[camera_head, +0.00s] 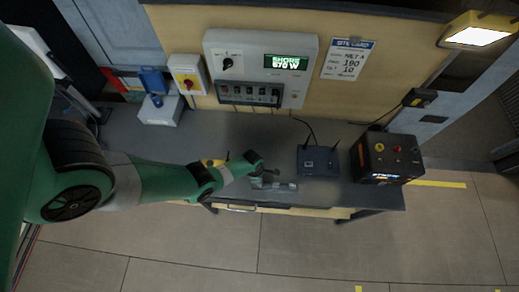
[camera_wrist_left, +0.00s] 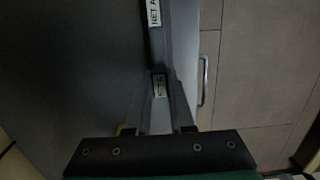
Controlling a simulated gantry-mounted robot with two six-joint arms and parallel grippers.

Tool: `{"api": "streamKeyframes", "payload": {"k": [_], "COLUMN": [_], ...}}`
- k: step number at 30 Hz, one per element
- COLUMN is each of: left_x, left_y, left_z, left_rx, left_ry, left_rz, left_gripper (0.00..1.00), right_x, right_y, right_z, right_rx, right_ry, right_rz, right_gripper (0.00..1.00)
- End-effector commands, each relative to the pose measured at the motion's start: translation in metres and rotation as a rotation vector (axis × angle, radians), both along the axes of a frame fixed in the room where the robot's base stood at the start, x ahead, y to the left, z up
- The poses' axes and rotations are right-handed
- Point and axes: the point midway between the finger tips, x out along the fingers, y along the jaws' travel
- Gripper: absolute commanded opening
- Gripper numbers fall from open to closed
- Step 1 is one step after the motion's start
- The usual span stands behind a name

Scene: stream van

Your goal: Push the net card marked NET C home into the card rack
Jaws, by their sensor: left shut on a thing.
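My left gripper (camera_head: 262,178) reaches over the bench from the left. In the left wrist view its fingers (camera_wrist_left: 160,84) are closed on a small dark card (camera_wrist_left: 159,87) with a white label, too blurred to read surely. A grey card rack (camera_head: 277,187) lies near the bench's front edge, just under the gripper. In the wrist view a grey body (camera_wrist_left: 179,35), apparently the rack, runs ahead of the fingers. A label reading NET A (camera_wrist_left: 154,12) shows further along it. How deep the held card sits is hidden. My right gripper is not in view.
A dark blue router (camera_head: 318,160) and a black box with buttons (camera_head: 386,158) stand to the right on the grey bench (camera_head: 230,130). The bench behind the rack is clear.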

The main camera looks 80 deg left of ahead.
Motion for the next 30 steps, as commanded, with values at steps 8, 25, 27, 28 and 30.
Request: {"api": "streamKeyframes", "payload": {"k": [8,25,27,28,30], "left_x": [0.000,0.000,0.000,0.000,0.000], "left_y": [0.000,0.000,0.000,0.000,0.000], "left_z": [0.001,-0.009,-0.011,-0.012,-0.013], "left_rx": [0.000,0.000,0.000,0.000,0.000], "left_ry": [0.000,0.000,0.000,0.000,0.000], "left_rz": [0.000,0.000,0.000,0.000,0.000], "left_gripper": [0.00,0.00,0.00,0.00,0.00], "right_x": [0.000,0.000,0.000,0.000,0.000], "right_y": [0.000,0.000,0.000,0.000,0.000], "right_z": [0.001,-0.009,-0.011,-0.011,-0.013], "right_rx": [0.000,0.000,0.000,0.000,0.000], "right_ry": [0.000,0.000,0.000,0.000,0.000], "right_rz": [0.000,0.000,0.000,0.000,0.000], "right_gripper": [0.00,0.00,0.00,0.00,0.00]}}
